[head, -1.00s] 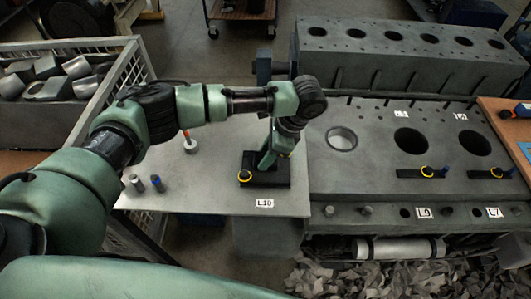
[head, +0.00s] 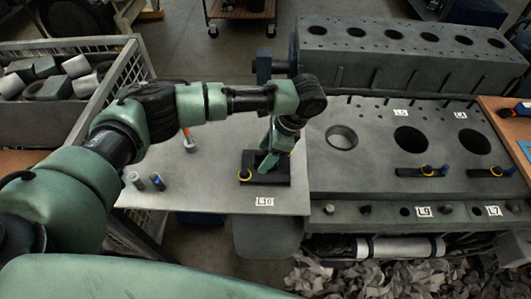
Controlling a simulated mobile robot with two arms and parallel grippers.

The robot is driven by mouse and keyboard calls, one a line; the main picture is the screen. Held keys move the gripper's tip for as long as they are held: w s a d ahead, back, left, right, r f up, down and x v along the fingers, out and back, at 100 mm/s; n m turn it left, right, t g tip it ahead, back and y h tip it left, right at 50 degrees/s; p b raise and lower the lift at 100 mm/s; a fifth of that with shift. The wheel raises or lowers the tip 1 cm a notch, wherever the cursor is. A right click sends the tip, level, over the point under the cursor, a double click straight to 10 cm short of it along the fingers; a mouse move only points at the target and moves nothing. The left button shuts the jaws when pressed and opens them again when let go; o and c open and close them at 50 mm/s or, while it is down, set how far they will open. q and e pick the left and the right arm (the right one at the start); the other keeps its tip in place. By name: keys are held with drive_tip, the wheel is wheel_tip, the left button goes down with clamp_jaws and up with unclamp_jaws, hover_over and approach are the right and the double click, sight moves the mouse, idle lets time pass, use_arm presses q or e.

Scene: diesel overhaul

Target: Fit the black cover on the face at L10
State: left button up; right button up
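A black block-like piece (head: 281,180), which looks like the black cover, sits on the grey plate just above the L10 label (head: 264,202). A yellow ring (head: 245,175) shows at its left end. My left gripper (head: 266,167) points down onto the black piece from above. My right gripper is not in view.
The grey engine block (head: 375,165) with round bores and L5, L4, L9 and L7 labels stands on the right. Black pieces with yellow rings (head: 427,172) lie on it. Two small pegs (head: 157,183) and an orange-tipped rod (head: 188,141) stand on the plate. A wire crate (head: 118,85) is at left.

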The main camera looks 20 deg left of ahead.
use_arm(q)
drive_tip(key=shift+d+r, duration=0.1)
drive_tip(key=b+v, duration=0.2)
drive_tip(key=v, duration=0.4)
drive_tip(key=shift+d+r, duration=0.15)
drive_tip(key=shift+d, duration=0.05)
drive_tip(key=shift+d+r+b, duration=0.1)
drive_tip(key=shift+r+b, duration=0.2)
drive_tip(key=shift+r, duration=0.25)
